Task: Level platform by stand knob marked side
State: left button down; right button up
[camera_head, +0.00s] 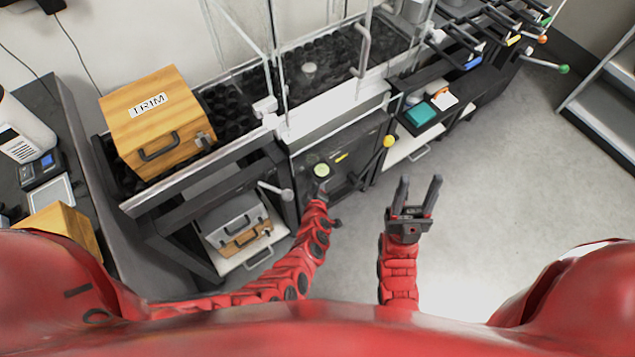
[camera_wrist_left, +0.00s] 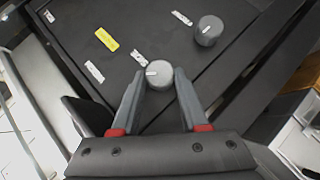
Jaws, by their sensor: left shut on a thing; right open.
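A dark stand (camera_head: 360,150) with a front panel carries a platform behind clear panes. My left gripper (camera_head: 321,190) reaches this panel. In the left wrist view, my left gripper (camera_wrist_left: 160,84) is shut on a grey round knob (camera_wrist_left: 159,72) with a white mark on its face. A second grey knob (camera_wrist_left: 208,30) with a white mark sits apart at the upper right. A yellow label (camera_wrist_left: 107,39) and several white labels are on the dark panel. A pale green disc (camera_head: 321,170) shows just beyond the left gripper. My right gripper (camera_head: 418,192) is open and empty above the floor.
A wooden box marked TRIM (camera_head: 150,115) stands on the left bench. A yellow ball-ended lever (camera_head: 388,141) sticks out right of the panel. The floor (camera_head: 490,170) at the right is clear.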

pick_arm(q)
jog(key=shift+c, duration=2.1)
grip_release()
jog(key=p+v, duration=0.1)
jog(key=v, duration=1.6)
jog(key=shift+s, duration=0.2)
jog(key=shift+a+r, duration=0.1)
jog(key=shift+s, duration=0.1)
